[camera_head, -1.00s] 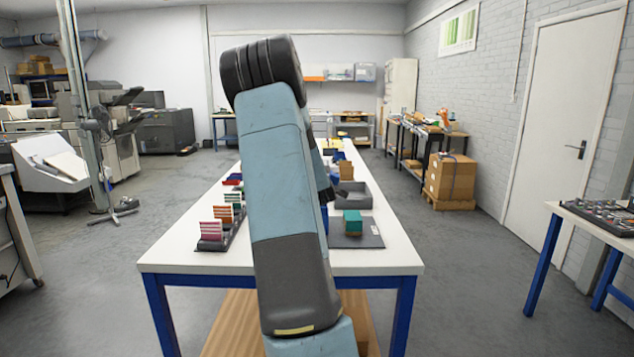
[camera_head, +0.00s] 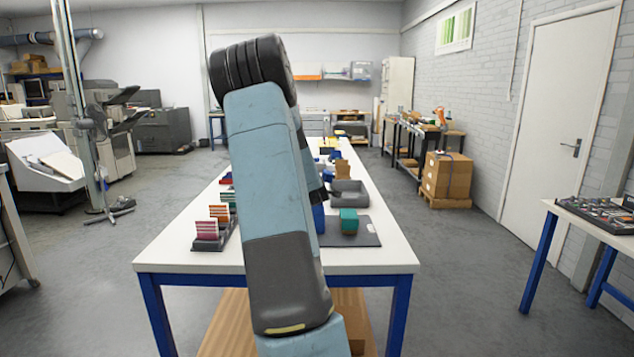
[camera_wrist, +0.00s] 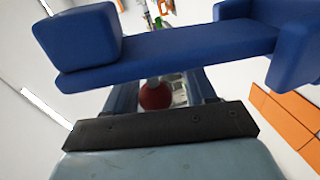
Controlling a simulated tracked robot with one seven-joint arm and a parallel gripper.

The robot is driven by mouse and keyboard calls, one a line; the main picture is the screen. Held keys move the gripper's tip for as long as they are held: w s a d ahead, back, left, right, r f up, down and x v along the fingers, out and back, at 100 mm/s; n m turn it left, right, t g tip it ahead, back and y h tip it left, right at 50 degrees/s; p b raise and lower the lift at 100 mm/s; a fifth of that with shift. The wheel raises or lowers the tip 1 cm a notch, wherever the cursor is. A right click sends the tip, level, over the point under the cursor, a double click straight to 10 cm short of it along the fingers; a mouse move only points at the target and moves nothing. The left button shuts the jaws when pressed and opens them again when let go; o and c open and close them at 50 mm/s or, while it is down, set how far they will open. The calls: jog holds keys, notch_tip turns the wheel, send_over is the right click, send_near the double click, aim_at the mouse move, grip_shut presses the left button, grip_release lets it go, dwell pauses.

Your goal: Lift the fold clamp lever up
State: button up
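In the wrist view a dark red ball-shaped knob (camera_wrist: 155,96) shows beyond the black bar of my wrist. I take it to be the end of the fold clamp lever. My gripper (camera_wrist: 170,92) shows as two blue fingers standing apart, one on each side of the knob. I see no clear contact with it. A blue beam with a block at each end (camera_wrist: 170,58) crosses in front, perhaps the clamp's frame; it hides the fingertips and most of the lever. In the head view my raised arm covers the clamp's area; a blue piece (camera_head: 319,217) shows beside it.
The white table (camera_head: 375,258) bears card racks (camera_head: 212,232) left of my arm. A teal block (camera_head: 349,221) on a dark mat (camera_head: 364,236) and a grey tray (camera_head: 350,194) lie to the right. Orange strips (camera_wrist: 282,118) show in the wrist view. The table's front right corner is bare.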

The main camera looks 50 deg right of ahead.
jog(key=v, duration=1.3)
jog(key=shift+s+a, duration=0.3)
